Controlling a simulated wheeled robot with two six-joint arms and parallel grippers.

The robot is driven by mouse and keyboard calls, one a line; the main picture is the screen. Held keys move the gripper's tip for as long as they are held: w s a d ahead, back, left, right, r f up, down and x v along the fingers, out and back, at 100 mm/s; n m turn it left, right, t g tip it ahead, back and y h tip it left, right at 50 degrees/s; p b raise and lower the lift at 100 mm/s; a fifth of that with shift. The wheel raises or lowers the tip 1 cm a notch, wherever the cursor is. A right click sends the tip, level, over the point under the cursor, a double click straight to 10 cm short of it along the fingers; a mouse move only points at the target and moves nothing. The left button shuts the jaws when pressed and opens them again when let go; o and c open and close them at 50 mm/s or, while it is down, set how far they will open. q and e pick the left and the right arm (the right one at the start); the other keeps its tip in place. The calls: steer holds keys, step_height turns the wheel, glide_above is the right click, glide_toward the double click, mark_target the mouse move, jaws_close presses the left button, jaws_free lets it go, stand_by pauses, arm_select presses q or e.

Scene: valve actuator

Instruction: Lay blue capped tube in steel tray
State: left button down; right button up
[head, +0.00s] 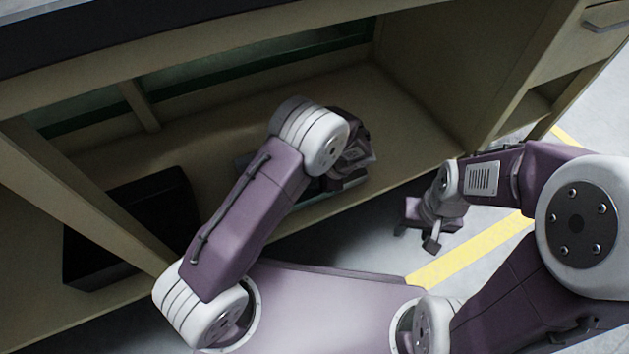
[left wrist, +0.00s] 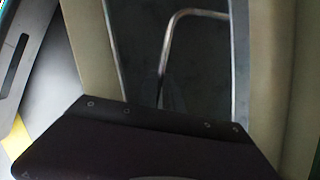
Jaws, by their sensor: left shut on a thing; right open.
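My left gripper (head: 350,170) is inside the shelf bay, low over a grey tray (head: 322,207) that my arm mostly covers. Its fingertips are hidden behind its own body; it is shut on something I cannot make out. In the left wrist view the tray's grey rim (left wrist: 241,62) and dark floor lie past the dark gripper body, with a bent metal rod (left wrist: 167,45) across them. No blue capped tube is visible in either view. My right gripper (head: 416,238) is open and empty, over the floor outside the shelf.
A black open box (head: 125,225) stands on the shelf at the left. A slanting beige post (head: 85,195) rises in front of it. The shelf board (head: 400,110) is bare to the right of my left gripper. A drawer unit (head: 580,60) stands at the upper right.

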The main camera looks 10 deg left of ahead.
arm_select(q)
steer(key=c, duration=1.8)
jaws_free()
steer(key=shift+s+f, duration=0.15)
steer(key=shift+f, duration=0.45)
steer(key=shift+r, duration=0.35)
steer(key=p+v, duration=0.4)
steer(key=v, duration=0.2)
steer(key=p+v, duration=0.5)
steer(key=v, duration=0.1)
steer(key=shift+w+r, duration=0.2)
steer(key=shift+r, duration=0.1)
